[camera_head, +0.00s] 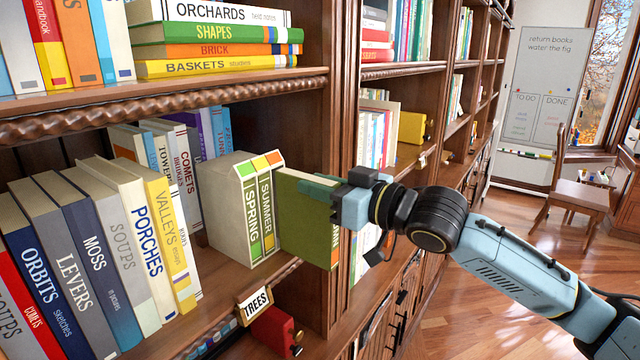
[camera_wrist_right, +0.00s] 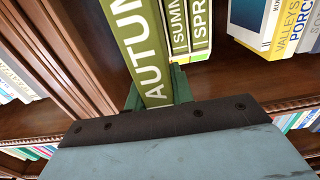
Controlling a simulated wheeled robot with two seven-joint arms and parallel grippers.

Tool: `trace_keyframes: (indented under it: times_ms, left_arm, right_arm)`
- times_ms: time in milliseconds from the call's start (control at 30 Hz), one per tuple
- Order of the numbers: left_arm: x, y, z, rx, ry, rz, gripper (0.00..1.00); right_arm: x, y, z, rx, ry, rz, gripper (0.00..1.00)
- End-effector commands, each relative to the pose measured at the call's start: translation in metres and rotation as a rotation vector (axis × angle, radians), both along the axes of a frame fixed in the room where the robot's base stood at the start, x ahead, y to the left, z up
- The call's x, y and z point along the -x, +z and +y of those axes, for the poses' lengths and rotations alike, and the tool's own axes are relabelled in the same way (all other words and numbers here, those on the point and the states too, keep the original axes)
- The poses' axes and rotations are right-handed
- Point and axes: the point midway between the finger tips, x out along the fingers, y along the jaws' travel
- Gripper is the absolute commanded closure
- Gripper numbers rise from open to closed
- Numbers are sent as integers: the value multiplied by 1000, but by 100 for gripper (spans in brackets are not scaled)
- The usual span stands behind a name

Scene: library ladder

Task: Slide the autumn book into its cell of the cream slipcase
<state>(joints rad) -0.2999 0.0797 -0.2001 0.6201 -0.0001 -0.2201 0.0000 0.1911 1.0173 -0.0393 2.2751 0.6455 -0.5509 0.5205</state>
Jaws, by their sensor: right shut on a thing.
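The cream slipcase (camera_head: 222,205) stands on the middle shelf with the spring book (camera_head: 250,215) and the summer book (camera_head: 267,212) upright in it. The olive-green autumn book (camera_head: 305,222) is upright just right of the summer book and sticks out toward the shelf front. Whether its far edge is inside the slipcase cannot be told. My right gripper (camera_head: 322,184) is shut on the autumn book near its top and spine. The right wrist view shows the autumn spine (camera_wrist_right: 143,45) between the fingers, beside the summer (camera_wrist_right: 177,25) and spring (camera_wrist_right: 201,25) spines. My left gripper is not in view.
A row of books (camera_head: 95,245) leans left of the slipcase. A wooden upright (camera_head: 345,110) stands close right of the autumn book. A "TREES" label (camera_head: 254,303) and a red object (camera_head: 273,330) are below. Books lie stacked on the shelf above (camera_head: 215,45).

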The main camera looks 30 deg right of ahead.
Motion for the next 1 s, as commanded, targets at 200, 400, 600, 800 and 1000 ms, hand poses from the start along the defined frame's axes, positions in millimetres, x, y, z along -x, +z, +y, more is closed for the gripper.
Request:
trace_keyframes:
  times_ms: [200, 400, 600, 800, 1000]
  left_arm:
    - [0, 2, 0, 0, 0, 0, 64]
    - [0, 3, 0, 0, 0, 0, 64]
    - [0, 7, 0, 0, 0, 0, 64]
    - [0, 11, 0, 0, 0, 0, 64]
    - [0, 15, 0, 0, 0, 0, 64]
  right_arm:
    - [0, 1, 0, 0, 0, -3, 100]
    - [-1, 1, 0, 0, 0, -3, 100]
    - [-5, 2, 1, -2, -1, -4, 100]
    - [-10, 2, 3, -2, -2, -3, 100]
    - [-14, 2, 5, -2, -1, -4, 100]
